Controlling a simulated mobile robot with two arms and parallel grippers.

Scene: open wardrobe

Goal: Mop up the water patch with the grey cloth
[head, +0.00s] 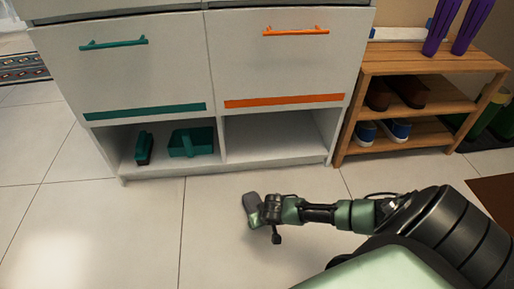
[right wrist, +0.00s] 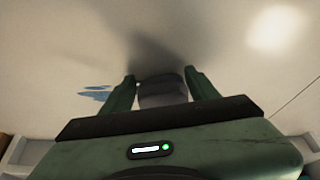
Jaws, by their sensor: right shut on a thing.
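My right gripper (head: 258,217) reaches in from the right, low over the pale tiled floor in front of the wardrobe. It is shut on the grey cloth (head: 251,202), which shows as a small dark grey bundle at its tips. In the right wrist view the grey cloth (right wrist: 162,91) sits between the two green fingers of the right gripper (right wrist: 162,88). A blue patch that looks like the water patch (right wrist: 96,93) lies on the floor just left of the fingers there, apart from the cloth. I cannot make out the patch in the head view. My left gripper is not in view.
The wardrobe (head: 140,68) has a teal-handled drawer and an orange-handled drawer. Its lower left cubby holds a teal brush (head: 144,148) and teal caddy (head: 191,142); the right cubby is empty. A wooden shoe rack (head: 425,62) stands right.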

